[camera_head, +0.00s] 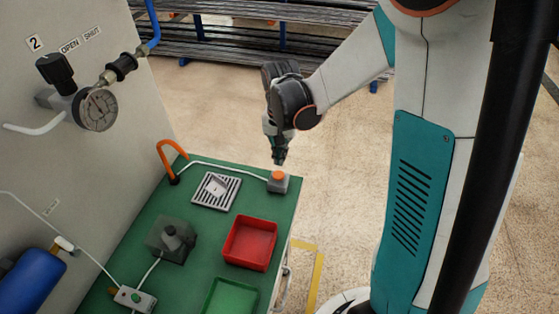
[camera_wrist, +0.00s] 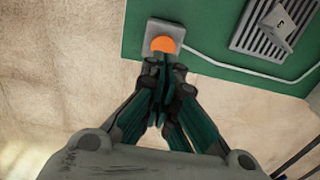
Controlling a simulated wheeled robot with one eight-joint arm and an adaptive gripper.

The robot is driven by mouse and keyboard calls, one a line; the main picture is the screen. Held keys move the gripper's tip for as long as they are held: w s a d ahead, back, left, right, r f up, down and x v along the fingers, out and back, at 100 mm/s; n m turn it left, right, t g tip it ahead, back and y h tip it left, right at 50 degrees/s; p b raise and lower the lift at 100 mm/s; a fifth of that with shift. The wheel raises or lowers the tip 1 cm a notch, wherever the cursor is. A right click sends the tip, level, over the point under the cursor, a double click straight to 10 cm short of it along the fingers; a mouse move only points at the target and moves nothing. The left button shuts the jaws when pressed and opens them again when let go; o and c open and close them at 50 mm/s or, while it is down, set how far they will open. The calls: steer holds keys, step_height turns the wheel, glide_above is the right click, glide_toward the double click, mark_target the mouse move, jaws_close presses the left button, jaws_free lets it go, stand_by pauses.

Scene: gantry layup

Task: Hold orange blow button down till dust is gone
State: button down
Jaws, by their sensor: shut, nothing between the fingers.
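The orange blow button (camera_head: 278,175) sits on a small grey box (camera_head: 278,186) at the far right corner of the green table. In the wrist view the button (camera_wrist: 163,44) shows just beyond my fingertips. My gripper (camera_head: 279,160) is shut and empty, pointing down above the button. In the head view a small gap seems to show between fingertips and button; I cannot tell whether they touch. Dust is too small to make out.
A white hose (camera_head: 225,168) runs from the button box to the nozzle. A red tray (camera_head: 250,243), a green tray (camera_head: 230,298) and a grey fixture (camera_head: 171,240) stand nearer on the table. A gauge and valve are on the left wall. Floor right of the table is open.

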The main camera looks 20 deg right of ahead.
step_height(320, 180, up, 7)
steer(key=p, duration=0.1)
steer(key=shift+p, duration=0.35)
steer(key=shift+w+r, duration=0.1)
steer(key=shift+r, duration=0.1)
steer(key=s+r+n+t+b, duration=0.2)
steer(key=s+r+n+t, duration=0.1)
steer(key=s, duration=0.5)
steer(key=s+a+r+n+t+b, duration=0.1)
steer(key=s+r+n+t+b, duration=0.1)
steer(key=s, duration=0.6)
steer(key=shift+s+r+n+t+b, duration=0.3)
steer(key=shift+r+n+t, duration=0.25)
steer(key=shift+n+t, duration=0.5)
